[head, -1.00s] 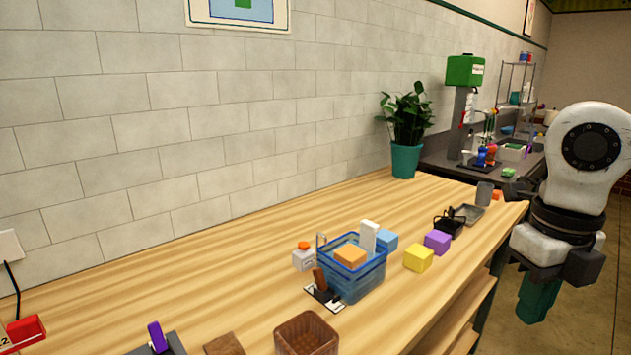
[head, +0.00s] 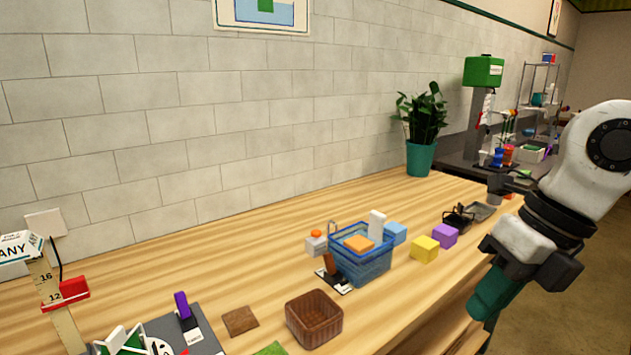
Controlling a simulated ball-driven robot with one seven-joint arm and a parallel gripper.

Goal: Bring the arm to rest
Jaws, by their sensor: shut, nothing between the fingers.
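My gripper (head: 490,297) is at the right of the head view, at the end of my white and black arm. Its teal-green fingers point down and to the left, just off the front edge of the wooden table (head: 270,235). The fingers are together with nothing seen between them. They are apart from everything on the table.
A blue basket (head: 365,266) with blocks stands mid-table, a brown bowl (head: 314,316) nearer. Yellow (head: 425,248) and purple (head: 444,235) blocks lie right of it. A potted plant (head: 421,150) stands by the wall. Open floor (head: 560,300) lies right of the table.

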